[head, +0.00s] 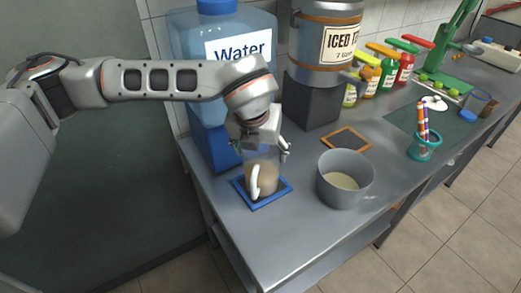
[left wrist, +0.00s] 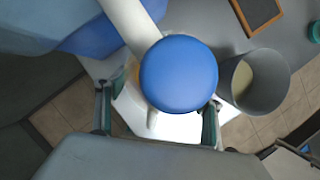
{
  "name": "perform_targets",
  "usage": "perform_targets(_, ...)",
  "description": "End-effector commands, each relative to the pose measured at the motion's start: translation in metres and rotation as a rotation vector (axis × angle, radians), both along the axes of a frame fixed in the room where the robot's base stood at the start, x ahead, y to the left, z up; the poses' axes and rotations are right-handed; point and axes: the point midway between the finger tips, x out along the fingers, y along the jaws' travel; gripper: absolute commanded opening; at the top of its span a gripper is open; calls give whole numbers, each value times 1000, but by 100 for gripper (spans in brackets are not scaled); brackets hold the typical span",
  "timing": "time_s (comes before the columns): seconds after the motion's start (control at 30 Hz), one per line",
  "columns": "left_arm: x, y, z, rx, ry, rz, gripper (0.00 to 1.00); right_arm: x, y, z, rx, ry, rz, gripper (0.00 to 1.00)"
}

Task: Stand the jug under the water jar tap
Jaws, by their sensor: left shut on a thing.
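The jug (head: 268,176), brownish with a white handle, is at the blue-framed mat (head: 264,206) in front of the water jar (head: 193,42). It looks upright; I cannot tell whether its base touches the mat. My left gripper (head: 262,151) is shut on the jug's upper part from above, hiding its rim. In the left wrist view, a white tap arm (left wrist: 132,24) runs from the blue jar to a round blue knob (left wrist: 179,75). The knob lies over the jug between my fingers and hides most of it. My right gripper is not in view.
A grey pot (head: 345,180) with pale contents stands right of the mat. An orange-framed dark board (head: 347,139) lies behind it. The iced-tea dispenser (head: 325,40) stands on a dark block. Several colored bottles stand farther right. The counter's front edge is close to the mat.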

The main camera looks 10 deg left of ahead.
Motion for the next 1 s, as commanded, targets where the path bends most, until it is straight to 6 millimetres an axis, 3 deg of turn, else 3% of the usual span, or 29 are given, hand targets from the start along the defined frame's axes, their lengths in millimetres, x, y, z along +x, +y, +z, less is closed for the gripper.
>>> perform_targets(0.13,0,0,-3,-1,-2,0,15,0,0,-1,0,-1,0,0)
perform_targets(0.17,0,0,-3,0,0,0,75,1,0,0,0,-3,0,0)
perform_targets(0.2,0,0,-2,0,0,0,84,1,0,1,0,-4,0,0)
perform_targets(0.67,-1,0,6,-1,-2,0,84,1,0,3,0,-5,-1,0)
perform_targets(1.0,-25,0,65,-1,-6,-1,84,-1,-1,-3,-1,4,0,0)
